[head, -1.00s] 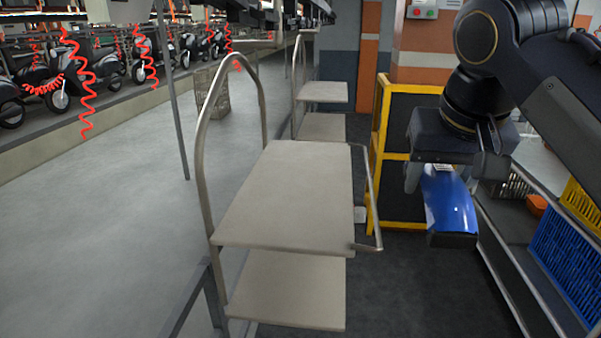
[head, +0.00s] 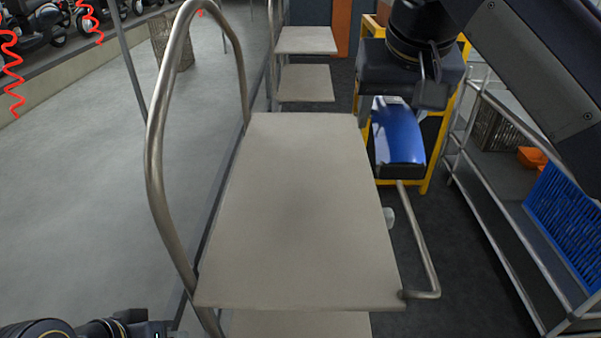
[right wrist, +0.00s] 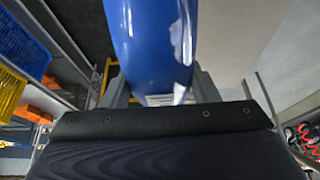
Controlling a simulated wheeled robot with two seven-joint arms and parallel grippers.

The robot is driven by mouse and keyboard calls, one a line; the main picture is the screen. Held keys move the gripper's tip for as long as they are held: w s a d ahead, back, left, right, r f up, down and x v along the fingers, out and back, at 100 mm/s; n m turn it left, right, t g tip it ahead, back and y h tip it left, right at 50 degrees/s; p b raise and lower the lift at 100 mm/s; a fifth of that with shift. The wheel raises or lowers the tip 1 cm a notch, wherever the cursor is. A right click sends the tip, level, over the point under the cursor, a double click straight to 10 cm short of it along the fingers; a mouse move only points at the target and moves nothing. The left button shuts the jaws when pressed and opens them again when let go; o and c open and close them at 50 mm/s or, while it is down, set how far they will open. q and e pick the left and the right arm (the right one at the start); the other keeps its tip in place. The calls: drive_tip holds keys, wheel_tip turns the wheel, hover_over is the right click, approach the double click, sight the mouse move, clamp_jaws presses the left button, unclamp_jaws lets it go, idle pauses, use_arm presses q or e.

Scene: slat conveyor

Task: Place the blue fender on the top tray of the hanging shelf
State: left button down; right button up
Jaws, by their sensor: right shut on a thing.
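The blue fender (head: 400,135) hangs from my right gripper (head: 396,101), which is shut on its upper end. In the head view it is just right of the far right edge of the hanging shelf's top tray (head: 300,215); whether it is over the edge, I cannot tell. The top tray is a bare, flat, light grey board. In the right wrist view the glossy fender (right wrist: 155,40) fills the upper middle, with a pale label near the gripper. Only part of my left arm shows at the lower left; its gripper is not seen.
A curved metal hoop (head: 155,165) rises on the shelf's left, and a metal rail (head: 425,255) runs along its right. A lower tray (head: 300,324) shows beneath. Another hanging shelf (head: 306,40) and a yellow frame (head: 437,150) are behind. A rack with a blue crate (head: 565,215) stands right.

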drive_tip(key=a+f, duration=0.2)
drive_tip(key=a, duration=0.1)
drive_tip(key=s+a+f, duration=0.1)
drive_tip(key=a+f, duration=0.2)
drive_tip(key=a, duration=0.1)
drive_tip(key=s+a+f, duration=0.1)
drive_tip(key=a+f, duration=0.2)
drive_tip(key=a, duration=0.1)
drive_tip(key=shift+s+a, duration=0.1)
drive_tip(key=shift+a, duration=0.05)
drive_tip(key=f, duration=0.3)
drive_tip(key=shift+s+a+f, duration=0.1)
drive_tip(key=shift+a, duration=0.3)
drive_tip(key=shift+f, duration=0.45)
drive_tip(key=shift+f, duration=0.1)
drive_tip(key=o, duration=1.2)
drive_tip(key=p+v, duration=0.1)
drive_tip(key=v, duration=1.1)
